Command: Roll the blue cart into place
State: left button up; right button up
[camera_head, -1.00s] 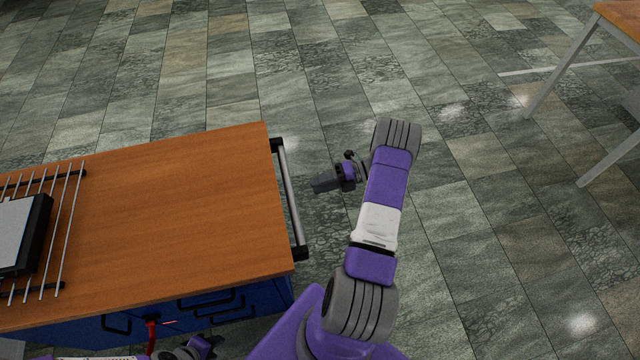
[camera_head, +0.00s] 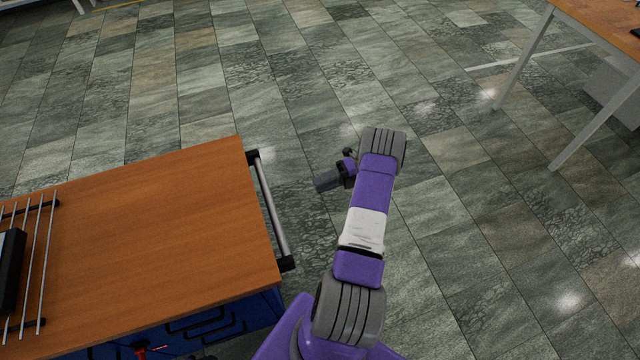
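The blue cart (camera_head: 258,312) stands at the lower left, with a brown wooden top (camera_head: 150,235) and dark drawer handles on its near side. A grey push bar (camera_head: 270,205) with black end brackets runs along its right end. My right gripper (camera_head: 322,184) is to the right of the push bar, apart from it, and points left toward it. Nothing shows in it, and its fingers are too small and edge-on to judge. My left gripper does not show clearly; only a small red part (camera_head: 142,350) shows at the bottom edge by the drawers.
A metal rack (camera_head: 40,265) with a dark device (camera_head: 10,270) lies on the cart top at the left. A wooden table with grey legs (camera_head: 524,58) stands at the upper right. The tiled floor (camera_head: 350,60) between is clear.

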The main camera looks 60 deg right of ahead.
jog(key=p+x, duration=0.7)
jog(key=x, duration=1.2)
jog(key=shift+w+a+r, duration=0.2)
jog(key=shift+w+r, duration=0.05)
jog(key=shift+r, duration=0.05)
grip_shut()
